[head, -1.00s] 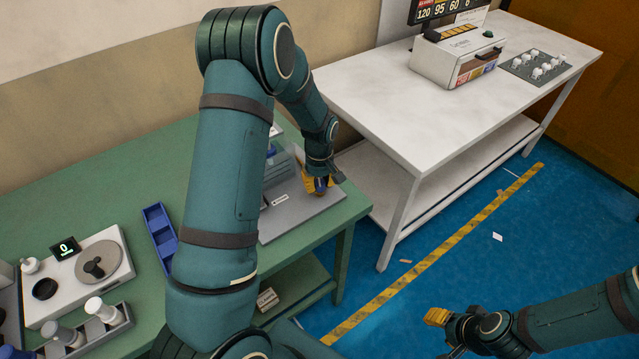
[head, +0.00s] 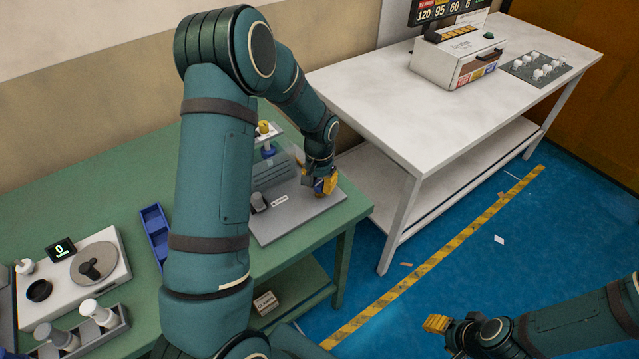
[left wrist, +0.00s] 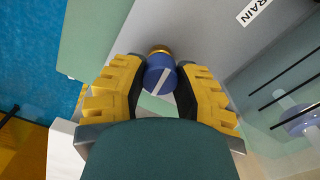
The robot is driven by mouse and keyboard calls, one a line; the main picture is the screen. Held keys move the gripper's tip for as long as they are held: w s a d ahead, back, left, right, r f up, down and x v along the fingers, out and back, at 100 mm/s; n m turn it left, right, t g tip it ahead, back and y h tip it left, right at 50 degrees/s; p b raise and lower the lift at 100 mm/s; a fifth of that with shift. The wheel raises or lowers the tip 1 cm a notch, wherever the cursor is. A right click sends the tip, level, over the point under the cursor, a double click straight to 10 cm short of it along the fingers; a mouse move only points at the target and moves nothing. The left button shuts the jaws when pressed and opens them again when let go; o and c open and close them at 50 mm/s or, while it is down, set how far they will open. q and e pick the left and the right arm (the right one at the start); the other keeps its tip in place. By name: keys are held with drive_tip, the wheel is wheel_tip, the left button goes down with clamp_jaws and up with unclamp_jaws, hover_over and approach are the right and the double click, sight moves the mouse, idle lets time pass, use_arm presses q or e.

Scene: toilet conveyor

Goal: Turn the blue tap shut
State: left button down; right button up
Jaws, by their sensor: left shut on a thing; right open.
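The blue tap (left wrist: 160,74) is a round blue knob with a white line across its face, on a brass fitting (left wrist: 160,49). In the left wrist view it sits between the yellow fingers of my left gripper (left wrist: 160,85), which is shut on it. The white line lies at a slant. In the head view my left gripper (head: 323,183) is at the right end of the grey base plate (head: 296,211), and its fingers mostly hide the tap. My right gripper (head: 449,325) is open and empty, out over the blue floor.
A clear tank (head: 272,172) with a blue part and a yellow-topped part stands left of my left gripper. A label ending in "RAIN" (left wrist: 252,12) lies on the plate. The green bench (head: 352,212) ends just right of the plate; a white table (head: 385,100) stands beyond.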

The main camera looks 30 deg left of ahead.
sight(320, 183)
use_arm(q)
drive_tip(key=shift+m, duration=1)
drive_tip(key=c, duration=0.6)
unclamp_jaws()
wheel_tip(320, 183, up, 12)
drive_tip(key=shift+r, duration=0.1)
